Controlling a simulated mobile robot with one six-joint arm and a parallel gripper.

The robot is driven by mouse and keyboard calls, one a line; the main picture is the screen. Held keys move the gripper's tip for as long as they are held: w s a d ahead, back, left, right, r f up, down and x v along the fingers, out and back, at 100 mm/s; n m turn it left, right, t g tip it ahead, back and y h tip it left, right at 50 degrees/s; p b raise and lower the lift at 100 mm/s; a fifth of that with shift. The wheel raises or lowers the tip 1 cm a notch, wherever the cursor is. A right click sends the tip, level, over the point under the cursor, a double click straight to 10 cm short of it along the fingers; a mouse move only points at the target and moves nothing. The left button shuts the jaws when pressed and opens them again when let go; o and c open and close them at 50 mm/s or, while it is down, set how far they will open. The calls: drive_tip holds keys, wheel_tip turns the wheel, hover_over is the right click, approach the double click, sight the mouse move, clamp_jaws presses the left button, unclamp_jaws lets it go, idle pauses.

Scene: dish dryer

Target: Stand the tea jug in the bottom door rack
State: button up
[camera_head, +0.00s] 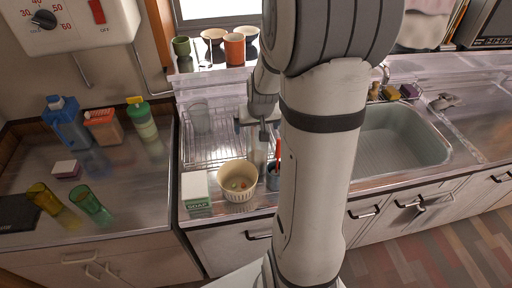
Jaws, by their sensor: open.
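My gripper (258,127) is open and points down over the right side of the dish rack, partly hidden by my arm. A tall, pale, see-through vessel (257,153) stands just below or between the fingers. It may be the tea jug, but I cannot tell for sure, nor whether the fingers touch it. Another clear container (200,119) stands in the wire dish rack (208,153) to the left. No door rack shows in this view.
A cream bowl (238,181), a soap box (196,189) and a dark cup with red-handled items (273,178) crowd the counter front. Cups line the window shelf. Bottles and glasses stand on the left counter (125,190). The sink (400,137) is right of my arm.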

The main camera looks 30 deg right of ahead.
drive_tip(key=shift+x, duration=1.45)
drive_tip(key=shift+c, duration=0.6)
drive_tip(key=c, duration=1.5)
drive_tip(key=shift+c, duration=1.3)
drive_tip(key=shift+d+r, duration=0.1)
drive_tip(key=shift+r, duration=0.05)
